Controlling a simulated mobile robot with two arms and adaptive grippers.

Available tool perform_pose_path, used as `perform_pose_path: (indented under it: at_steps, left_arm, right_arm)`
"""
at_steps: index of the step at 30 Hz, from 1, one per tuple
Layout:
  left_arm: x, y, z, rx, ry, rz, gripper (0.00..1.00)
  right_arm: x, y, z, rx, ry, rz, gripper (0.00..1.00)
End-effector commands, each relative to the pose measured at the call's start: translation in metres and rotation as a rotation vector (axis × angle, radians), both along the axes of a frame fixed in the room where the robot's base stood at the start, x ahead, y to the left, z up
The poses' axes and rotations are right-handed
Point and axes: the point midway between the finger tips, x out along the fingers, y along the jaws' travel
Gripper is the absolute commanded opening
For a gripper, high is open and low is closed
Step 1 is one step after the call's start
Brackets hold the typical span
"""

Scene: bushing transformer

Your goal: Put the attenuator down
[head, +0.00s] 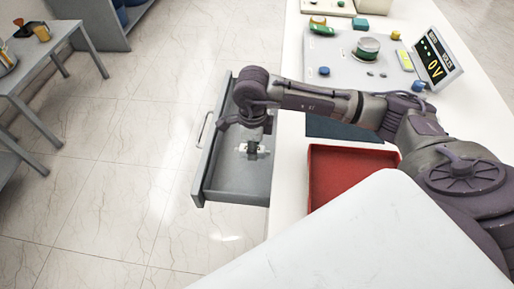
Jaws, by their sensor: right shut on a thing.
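My right gripper (253,141) reaches from the right across the table and points down over the open grey drawer (237,180). It is shut on the attenuator (262,150), a small piece with light ends showing on either side of the dark fingers. The attenuator is within the drawer's outline. I cannot tell whether it touches the drawer floor. The gripper hides its middle. My left gripper is not in view.
The white table (288,190) carries a red tray (350,160), a dark blue mat (345,129) and a grey board (345,72) with several parts. A display (434,62) reads 0V. The drawer floor around the attenuator looks empty. Grey shelving stands at the far left.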

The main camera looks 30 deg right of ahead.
Motion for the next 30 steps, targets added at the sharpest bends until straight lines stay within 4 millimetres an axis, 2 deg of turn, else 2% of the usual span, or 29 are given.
perform_pose_path:
  at_steps: [5, 12, 22, 23, 24, 27, 30]
  left_arm:
    - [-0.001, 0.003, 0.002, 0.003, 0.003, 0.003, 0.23]
    - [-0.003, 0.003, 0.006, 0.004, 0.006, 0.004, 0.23]
    - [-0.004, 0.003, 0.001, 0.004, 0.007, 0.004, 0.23]
    - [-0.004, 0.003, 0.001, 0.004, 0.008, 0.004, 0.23]
    - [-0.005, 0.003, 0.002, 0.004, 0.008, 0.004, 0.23]
    - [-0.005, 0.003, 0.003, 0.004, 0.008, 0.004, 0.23]
    - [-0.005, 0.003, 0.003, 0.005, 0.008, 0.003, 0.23]
  right_arm:
    - [0.000, 0.000, -0.013, 0.001, 0.001, 0.000, 0.00]
    - [0.000, 0.000, -0.042, 0.001, 0.000, 0.002, 0.00]
    - [0.000, 0.000, -0.047, 0.000, -0.001, 0.002, 0.00]
    - [0.000, 0.000, -0.047, 0.000, -0.001, 0.002, 0.30]
    - [0.000, 0.000, -0.046, 0.000, -0.001, 0.002, 0.37]
    - [0.000, 0.000, -0.046, 0.000, -0.001, 0.002, 0.53]
    - [0.000, 0.000, -0.046, 0.000, -0.001, 0.002, 0.53]
